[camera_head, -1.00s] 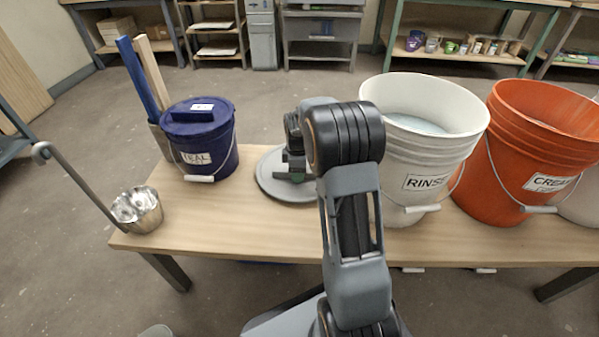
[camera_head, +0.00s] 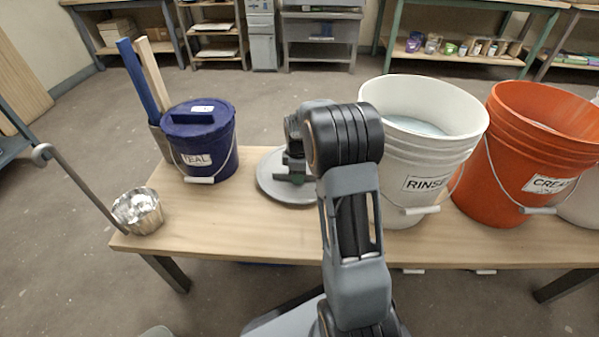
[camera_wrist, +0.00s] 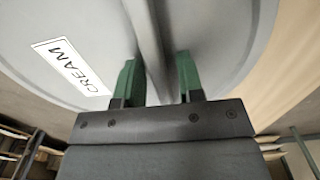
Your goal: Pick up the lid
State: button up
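The lid is a flat grey disc lying on the wooden table (camera_head: 165,215), between the teal bucket and the white bucket. Its rim (camera_head: 268,184) shows in the head view, partly hidden by my arm. In the wrist view the lid (camera_wrist: 215,25) fills the upper part, with a white label reading CREAM and a raised bar handle (camera_wrist: 146,35) across it. My gripper (camera_wrist: 158,72) is down at the lid, its two green fingers on either side of the handle. Whether they press on the bar is unclear. In the head view my gripper (camera_head: 293,176) is partly hidden behind my arm.
A blue lidded TEAL bucket (camera_head: 215,150) stands left, with blue and pale sticks behind it. A metal ladle (camera_head: 138,212) is at the table's left end. A white RINSE bucket (camera_head: 400,160) stands close right of my arm, then an orange CREAM bucket (camera_head: 500,170).

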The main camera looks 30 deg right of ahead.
grip_shut()
jog(key=shift+r, duration=0.15)
